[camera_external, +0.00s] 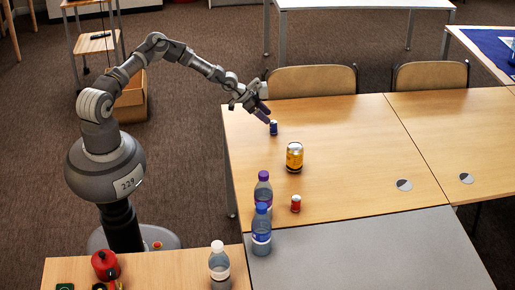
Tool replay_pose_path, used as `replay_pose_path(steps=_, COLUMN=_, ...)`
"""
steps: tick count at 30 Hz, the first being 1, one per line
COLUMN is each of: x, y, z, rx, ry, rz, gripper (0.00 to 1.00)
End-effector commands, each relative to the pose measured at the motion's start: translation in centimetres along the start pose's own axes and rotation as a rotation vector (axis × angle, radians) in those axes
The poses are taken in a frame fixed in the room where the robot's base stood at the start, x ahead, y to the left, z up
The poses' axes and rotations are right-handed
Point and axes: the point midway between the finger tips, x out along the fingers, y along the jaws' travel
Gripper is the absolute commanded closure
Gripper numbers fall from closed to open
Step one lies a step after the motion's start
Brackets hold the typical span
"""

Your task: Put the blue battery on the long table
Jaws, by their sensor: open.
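A small blue battery (273,128) stands upright on the wooden table (345,130), near its far left corner. My gripper (263,112) is just above and to the left of the battery, its fingers pointing down towards it. The fingers are open, and a small gap seems to show between them and the battery. The wooden table runs on to the right as a second joined top (465,135).
A grey table (370,255) adjoins in front. Two chairs (312,81) (430,75) stand behind. The table's right part is clear.

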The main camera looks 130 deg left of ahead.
Motion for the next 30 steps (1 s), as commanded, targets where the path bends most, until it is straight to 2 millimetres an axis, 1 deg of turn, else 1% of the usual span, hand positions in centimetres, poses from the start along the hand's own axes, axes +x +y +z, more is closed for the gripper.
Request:
replay_pose_path(steps=2, x=0.7, y=-0.4, z=0.5, rx=-0.011, ry=0.007, rz=0.000, gripper=0.36)
replay_pose_path(steps=8, x=3.6, y=-0.3, z=0.9, rx=-0.011, ry=0.005, rz=0.000, gripper=0.36)
replay_pose_path(steps=12, x=6.1, y=-0.2, z=1.3, rx=-0.012, ry=0.005, rz=0.000, gripper=0.36)
replay_pose_path(steps=15, x=7.3, y=-0.2, z=1.1, rx=-0.011, ry=0.005, rz=0.000, gripper=0.36)
replay_pose_path(steps=18, x=7.8, y=-0.2, z=1.0, rx=-0.011, ry=0.004, rz=-0.001, gripper=0.36)
replay_pose_path(steps=24, x=7.7, y=-0.2, z=0.8, rx=-0.010, ry=0.003, rz=-0.002, gripper=0.36)
replay_pose_path(steps=26, x=7.7, y=-0.2, z=0.8, rx=-0.010, ry=0.003, rz=-0.002, gripper=0.49)
replay_pose_path(steps=27, x=7.7, y=-0.2, z=0.8, rx=-0.010, ry=0.003, rz=-0.002, gripper=0.59)
replay_pose_path(steps=29, x=7.7, y=-0.2, z=0.8, rx=-0.010, ry=0.003, rz=-0.002, gripper=0.72)
replay_pose_path(steps=30, x=7.7, y=-0.2, z=0.8, rx=-0.010, ry=0.003, rz=-0.002, gripper=0.82)
